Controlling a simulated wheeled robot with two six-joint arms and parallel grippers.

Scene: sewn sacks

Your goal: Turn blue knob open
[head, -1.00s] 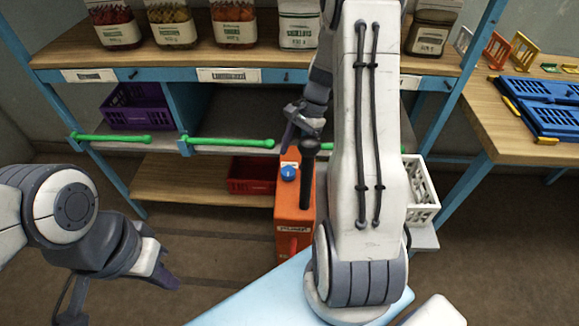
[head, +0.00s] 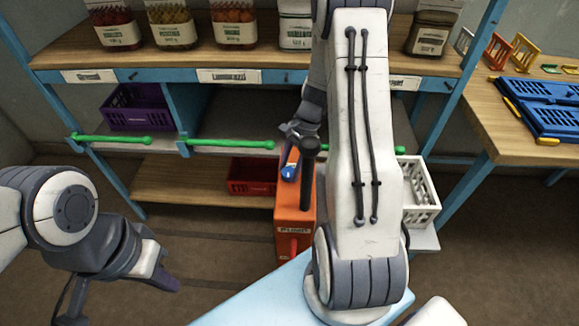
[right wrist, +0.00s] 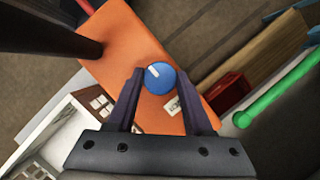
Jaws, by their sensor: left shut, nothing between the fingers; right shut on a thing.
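The orange box (head: 294,219) stands on the floor in front of the shelf, with a blue knob (head: 289,171) on its top. My right gripper (head: 289,160) reaches down to the knob from above and partly hides it. In the right wrist view the blue knob (right wrist: 160,79) sits between the two fingers of my right gripper (right wrist: 162,76), which is shut on it. A short white mark shows on the knob's face. My left gripper (head: 170,284) is shut and empty at the lower left, far from the box.
A dark upright post (head: 308,182) stands right beside the knob. A red crate (head: 252,177) sits behind the box to the left and a white crate (head: 421,192) to the right. A green rail (head: 231,143) runs along the shelf front. Open floor lies to the left.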

